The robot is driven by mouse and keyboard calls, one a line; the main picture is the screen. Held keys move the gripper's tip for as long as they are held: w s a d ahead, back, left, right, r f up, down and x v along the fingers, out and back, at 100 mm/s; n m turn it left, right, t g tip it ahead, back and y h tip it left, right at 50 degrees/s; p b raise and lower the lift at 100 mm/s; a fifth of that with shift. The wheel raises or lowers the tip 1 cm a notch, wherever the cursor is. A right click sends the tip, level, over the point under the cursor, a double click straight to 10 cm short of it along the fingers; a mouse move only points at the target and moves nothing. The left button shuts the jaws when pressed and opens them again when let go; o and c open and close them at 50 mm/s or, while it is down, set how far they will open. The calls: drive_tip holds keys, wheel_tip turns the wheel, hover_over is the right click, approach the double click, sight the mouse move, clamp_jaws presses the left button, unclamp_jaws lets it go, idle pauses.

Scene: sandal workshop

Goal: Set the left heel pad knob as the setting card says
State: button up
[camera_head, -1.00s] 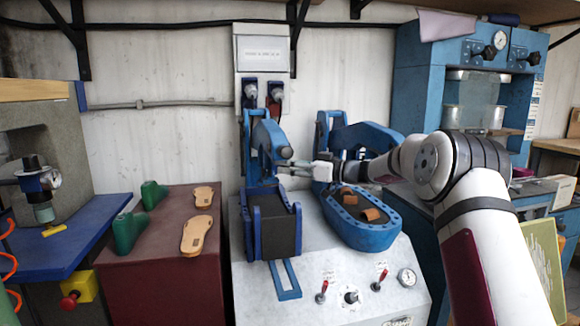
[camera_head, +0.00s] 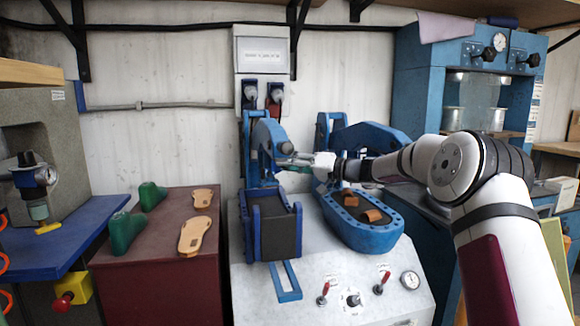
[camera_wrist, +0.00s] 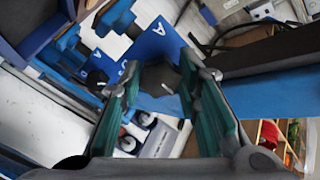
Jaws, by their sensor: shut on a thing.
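The left heel pad knob (camera_wrist: 160,78) is dark grey and lobed, on the blue left station of the machine. In the wrist view it sits between the teal finger pads of my gripper (camera_wrist: 160,98). In the head view the knob (camera_head: 287,148) shows at the station's upper right side, with my gripper (camera_head: 298,160) reaching it from the right. My gripper is shut on the knob. A blue plate (camera_wrist: 160,38) beside it carries white letters "A". A white card-like panel (camera_head: 262,55) hangs on the wall unit above; its print is too small to read.
The blue right station (camera_head: 365,228) stands close beside, under my arm, with brown pads. Red levers (camera_head: 323,294) and a gauge (camera_head: 410,280) are on the white console in front.

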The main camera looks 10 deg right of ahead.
drive_tip(key=shift+d+m+p, duration=0.1)
drive_tip(key=shift+m+p, duration=5.45)
drive_tip(key=shift+m, duration=8.05)
drive_tip(key=o, duration=1.2)
drive_tip(key=shift+w+r, duration=0.1)
drive_tip(key=shift+c, duration=0.2)
drive_tip(key=v, duration=1.2)
